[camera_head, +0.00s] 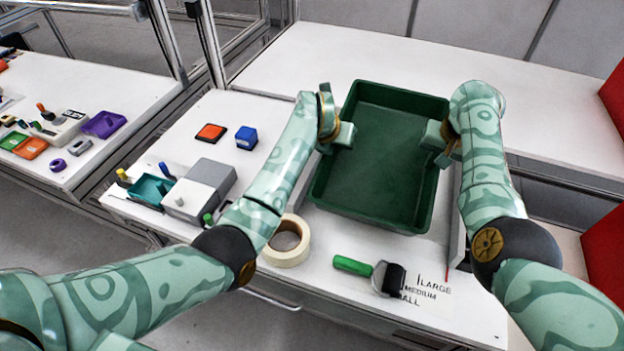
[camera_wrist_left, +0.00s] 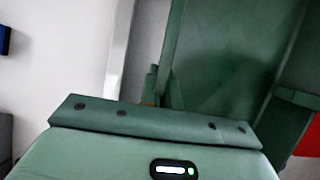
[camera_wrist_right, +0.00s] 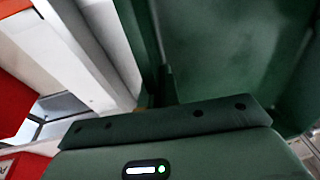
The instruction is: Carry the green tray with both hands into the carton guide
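The green tray (camera_head: 385,170) is an open, empty, deep rectangular box at the middle of the head view. Its walls also fill much of the left wrist view (camera_wrist_left: 235,60) and right wrist view (camera_wrist_right: 220,50). My left gripper (camera_head: 336,138) is shut on its left wall and my right gripper (camera_head: 441,143) on its right wall, both nearer the far end. Pale upright strips, perhaps the carton guide, run close along the tray's sides; one shows at its right (camera_head: 457,212). I cannot tell whether the tray's bottom touches the table.
A tape roll (camera_head: 288,242) and a green-handled roller (camera_head: 370,272) lie in front of the tray. A grey box (camera_head: 198,190), a blue block (camera_head: 246,138) and an orange pad (camera_head: 210,132) are left. A white table (camera_head: 430,60) lies behind; red panels stand right.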

